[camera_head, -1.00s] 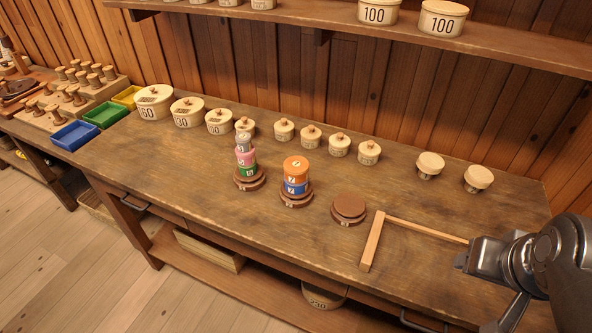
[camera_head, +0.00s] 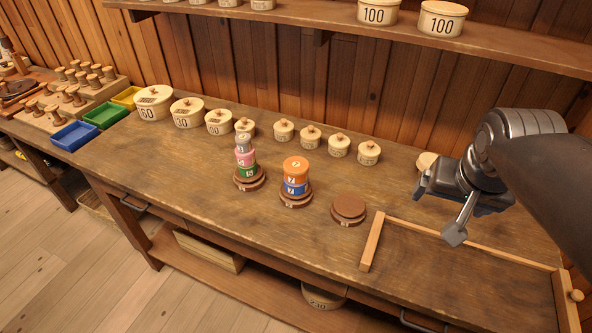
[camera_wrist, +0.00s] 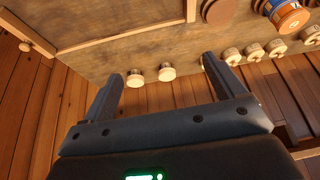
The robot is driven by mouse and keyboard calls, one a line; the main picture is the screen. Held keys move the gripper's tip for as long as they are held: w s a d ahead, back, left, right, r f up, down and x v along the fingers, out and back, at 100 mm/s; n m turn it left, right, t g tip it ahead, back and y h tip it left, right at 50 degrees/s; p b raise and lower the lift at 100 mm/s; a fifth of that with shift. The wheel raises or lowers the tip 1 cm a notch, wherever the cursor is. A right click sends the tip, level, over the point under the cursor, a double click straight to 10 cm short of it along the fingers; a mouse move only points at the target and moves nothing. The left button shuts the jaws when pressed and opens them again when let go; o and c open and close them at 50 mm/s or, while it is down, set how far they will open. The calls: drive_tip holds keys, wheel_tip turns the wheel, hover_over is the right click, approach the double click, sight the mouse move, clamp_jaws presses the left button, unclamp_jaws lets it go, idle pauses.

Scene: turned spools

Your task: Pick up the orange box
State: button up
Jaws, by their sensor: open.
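The orange box (camera_head: 296,165) is a small round piece marked with a 2. It sits on top of a blue round piece (camera_head: 295,186), which stands on a brown stepped base (camera_head: 296,200) near the middle of the bench. An orange-and-blue stack is partly visible at the top right of the wrist view, where the orange piece (camera_wrist: 291,20) shows. My gripper (camera_head: 436,211) is open and empty above the right part of the bench, well to the right of the stack. Its two spread fingers (camera_wrist: 163,70) show in the wrist view with nothing between them.
A stack of grey, pink and green pieces (camera_head: 245,158) stands close left of the orange one. An empty brown base (camera_head: 348,209) is to its right. Several lidded cream pots (camera_head: 284,130) line the back. A wooden frame (camera_head: 371,243) borders the clear right side. A shelf (camera_head: 470,52) hangs above.

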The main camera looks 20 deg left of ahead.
drive_tip(key=w+a, duration=0.7)
drive_tip(key=a, duration=0.3)
drive_tip(key=n, duration=0.2)
approach(296, 165)
drive_tip(key=shift+g, duration=0.4)
drive_tip(key=x, duration=0.4)
drive_tip(key=shift+w+d+f, duration=0.1)
drive_tip(key=shift+f, duration=0.3)
drive_tip(key=shift+w+x, duration=0.2)
drive_tip(key=shift+x, duration=1.3)
drive_tip(key=shift+w+x, duration=0.15)
drive_tip(key=shift+x, duration=1.35)
drive_tip(key=shift+r, duration=0.2)
drive_tip(key=shift+c, duration=0.2)
drive_tip(key=c, duration=1)
